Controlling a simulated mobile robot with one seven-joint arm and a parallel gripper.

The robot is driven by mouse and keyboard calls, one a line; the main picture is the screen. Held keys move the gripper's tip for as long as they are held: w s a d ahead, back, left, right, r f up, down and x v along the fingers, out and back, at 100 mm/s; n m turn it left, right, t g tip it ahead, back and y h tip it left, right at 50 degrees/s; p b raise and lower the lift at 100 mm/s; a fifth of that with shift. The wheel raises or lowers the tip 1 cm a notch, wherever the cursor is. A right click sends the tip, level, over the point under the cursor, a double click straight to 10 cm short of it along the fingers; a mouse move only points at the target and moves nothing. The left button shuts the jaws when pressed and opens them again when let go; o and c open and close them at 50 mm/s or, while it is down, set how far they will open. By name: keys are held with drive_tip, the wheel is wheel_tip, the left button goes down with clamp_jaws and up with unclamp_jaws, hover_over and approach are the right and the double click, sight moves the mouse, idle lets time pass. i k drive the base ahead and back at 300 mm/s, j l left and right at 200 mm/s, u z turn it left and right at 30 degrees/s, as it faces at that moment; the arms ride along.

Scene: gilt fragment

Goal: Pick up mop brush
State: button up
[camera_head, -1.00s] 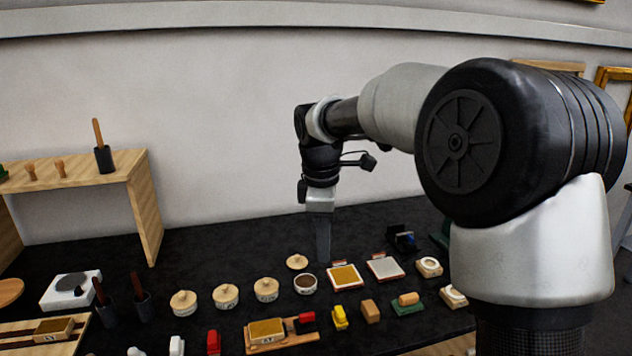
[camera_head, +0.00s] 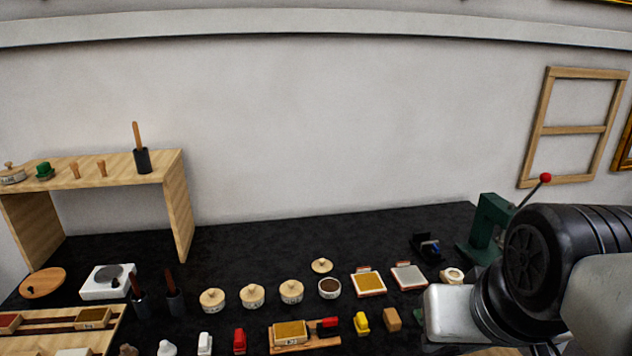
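No brush is clearly recognisable as the mop brush. Two dark cups stand on the black worktop at left, each with a dark reddish handle upright in it: the left handle (camera_head: 136,284) and the right handle (camera_head: 170,279). A third dark cup on the wooden shelf holds a lighter wooden handle (camera_head: 137,134). Any bristles are hidden or too small to tell. My arm is folded low at the right edge, far from all three cups. My gripper is out of view.
Lidded round pots (camera_head: 252,296) and small coloured blocks (camera_head: 362,323) fill the worktop's front middle. A white hotplate (camera_head: 108,282) stands left of the cups. A green press (camera_head: 487,228) stands at the back right. The worktop's back strip is clear.

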sight(170, 282)
drive_tip(key=u, duration=1.5)
drive_tip(key=i+j+z, duration=0.4)
drive_tip(key=j, duration=0.25)
drive_tip(key=i+j+z, duration=0.4)
drive_tip(key=j, duration=0.35)
drive_tip(key=i+j+z, duration=0.2)
drive_tip(key=j, duration=0.2)
drive_tip(key=k, duration=0.05)
